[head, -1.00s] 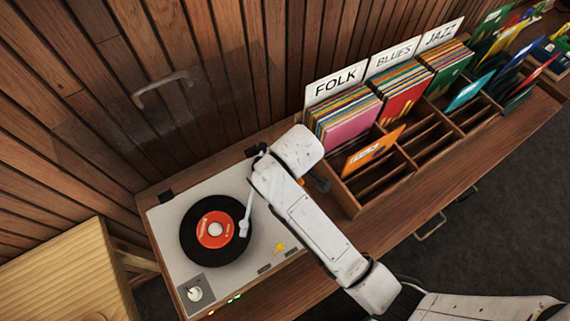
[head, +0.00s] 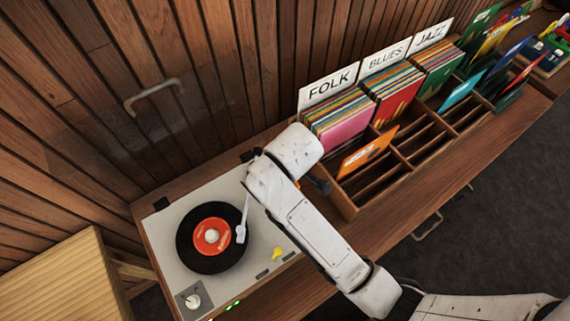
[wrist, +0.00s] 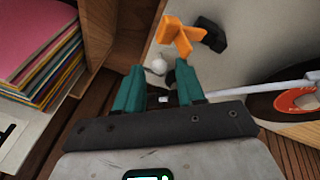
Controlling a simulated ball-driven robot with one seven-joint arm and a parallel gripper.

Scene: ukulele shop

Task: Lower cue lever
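The turntable (head: 180,250) holds a black record with an orange label (head: 212,236). Its white tonearm (head: 242,217) has its head over the record; I cannot tell whether it touches. In the wrist view, an orange lever-like piece (wrist: 180,36) stands beside a black part on the pale deck, just beyond my fingers. I cannot be sure that it is the cue lever. My gripper (wrist: 160,74) has two teal fingers apart, with a small white round knob (wrist: 158,65) showing between their tips. My arm hides this area in the head view.
A wooden record bin (head: 345,205) with FOLK, BLUES and JAZZ cards stands close to the right of the turntable. A yellow piece (head: 278,254) lies at the deck's front right. A slatted wall is behind; a wooden stool (head: 65,285) is at left.

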